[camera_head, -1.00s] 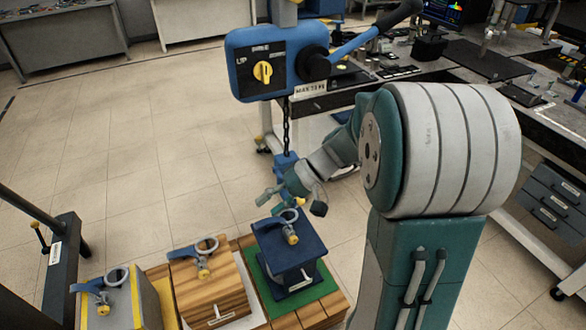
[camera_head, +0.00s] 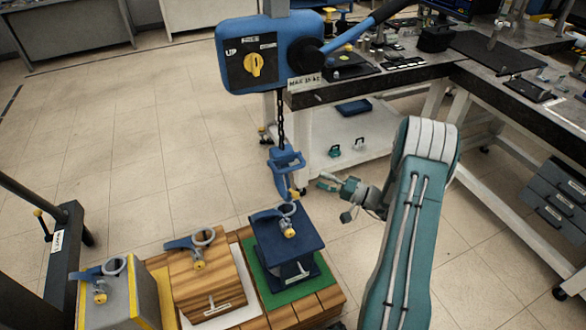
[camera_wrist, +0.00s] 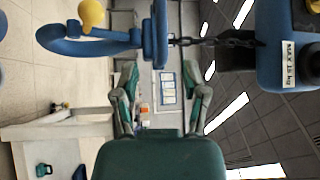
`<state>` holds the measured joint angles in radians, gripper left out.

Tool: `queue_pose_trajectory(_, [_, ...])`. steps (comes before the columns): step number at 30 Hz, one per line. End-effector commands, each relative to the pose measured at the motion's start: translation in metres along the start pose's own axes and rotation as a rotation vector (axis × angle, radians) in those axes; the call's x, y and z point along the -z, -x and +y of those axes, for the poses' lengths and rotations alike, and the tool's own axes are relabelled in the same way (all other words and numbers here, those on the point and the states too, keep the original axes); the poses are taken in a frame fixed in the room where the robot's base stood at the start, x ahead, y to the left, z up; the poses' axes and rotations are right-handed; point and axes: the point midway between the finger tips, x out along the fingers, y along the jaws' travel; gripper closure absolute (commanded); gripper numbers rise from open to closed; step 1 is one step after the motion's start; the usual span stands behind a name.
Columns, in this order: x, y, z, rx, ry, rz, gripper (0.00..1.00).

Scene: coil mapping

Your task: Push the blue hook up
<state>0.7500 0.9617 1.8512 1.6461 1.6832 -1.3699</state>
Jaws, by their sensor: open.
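The blue hook (camera_head: 284,168) hangs on a dark chain (camera_head: 281,120) below the blue hoist (camera_head: 270,55). Its lower end is just above the ring on the dark blue block (camera_head: 285,245); I cannot tell if they touch. In the wrist view the hook (camera_wrist: 95,42) lies sideways along the top left, with a yellow ball and the chain. My gripper (camera_head: 333,199) is open and empty, a little right of the hook's lower part and apart from it. Its two fingers (camera_wrist: 163,95) show spread in the wrist view.
A wooden block (camera_head: 205,285) and a grey-yellow block (camera_head: 112,305), each with a ring on top, stand left of the blue one. A workbench (camera_head: 400,85) is behind at right. The tiled floor at left is open.

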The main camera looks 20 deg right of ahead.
Motion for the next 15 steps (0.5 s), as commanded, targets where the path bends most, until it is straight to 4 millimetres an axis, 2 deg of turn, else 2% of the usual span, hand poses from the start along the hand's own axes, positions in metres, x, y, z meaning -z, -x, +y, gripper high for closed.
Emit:
queue_pose_trajectory(9, [-0.001,-0.057,0.0,0.001,-0.003,-0.008,0.43])
queue_pose_trajectory(15, [-0.001,-0.087,0.0,0.001,-0.002,-0.006,0.43])
